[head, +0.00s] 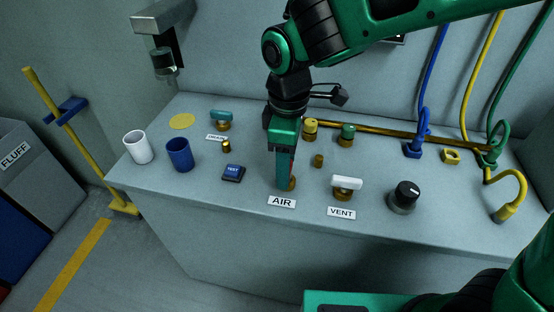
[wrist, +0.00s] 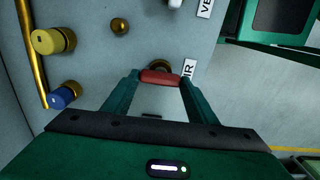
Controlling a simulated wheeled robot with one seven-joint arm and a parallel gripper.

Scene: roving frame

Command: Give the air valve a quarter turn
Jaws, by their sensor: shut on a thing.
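The air valve has a red bar handle (wrist: 160,77) and a round brass base (head: 292,184), standing behind the AIR label (head: 282,202). My gripper (wrist: 161,78) is shut on the red handle, with one green finger at each end of the bar. In the head view my gripper (head: 284,183) points straight down at the valve and hides nearly all of the handle. In the wrist view the handle lies across the picture, with part of the brass base and the AIR label showing behind it.
The vent valve with a white handle (head: 347,183) and a black knob (head: 404,196) stand to the right. A blue TEST button (head: 233,173), a teal-handled valve (head: 221,117), a blue cup (head: 179,154) and a white cup (head: 138,147) stand left. Capped fittings (head: 347,132) line a brass pipe behind.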

